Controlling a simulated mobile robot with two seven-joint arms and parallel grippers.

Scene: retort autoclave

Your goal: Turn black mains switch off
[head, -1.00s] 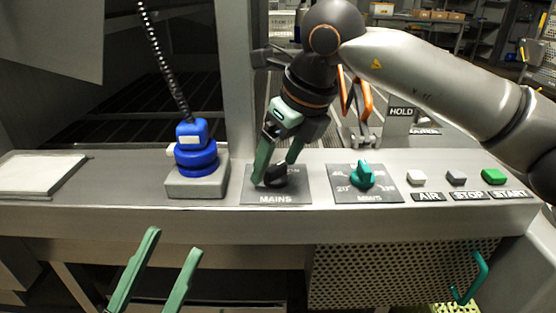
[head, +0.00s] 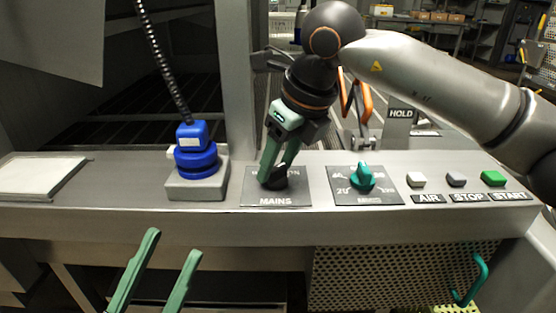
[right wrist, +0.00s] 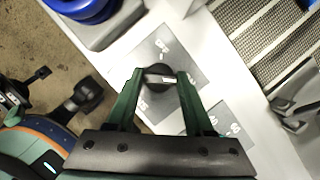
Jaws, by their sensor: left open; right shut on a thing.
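The black mains switch (head: 274,183) sits on a dark plate marked MAINS (head: 276,201) on the grey panel. My right gripper (head: 273,176) reaches down over the plate and is shut on the switch's handle. In the right wrist view the black switch (right wrist: 158,97) shows between the two green fingers of my right gripper (right wrist: 158,82), with a pale mark on its handle. The lettering at the plate's rear is partly hidden by the gripper. My left gripper (head: 155,272) is open and empty, low in front of the panel.
A blue plug-like part (head: 196,155) on a grey block stands left of the switch. A teal timer knob (head: 363,178) is right of it, then white (head: 416,179), grey (head: 456,179) and green (head: 493,178) buttons. A pale board (head: 38,175) lies at the far left.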

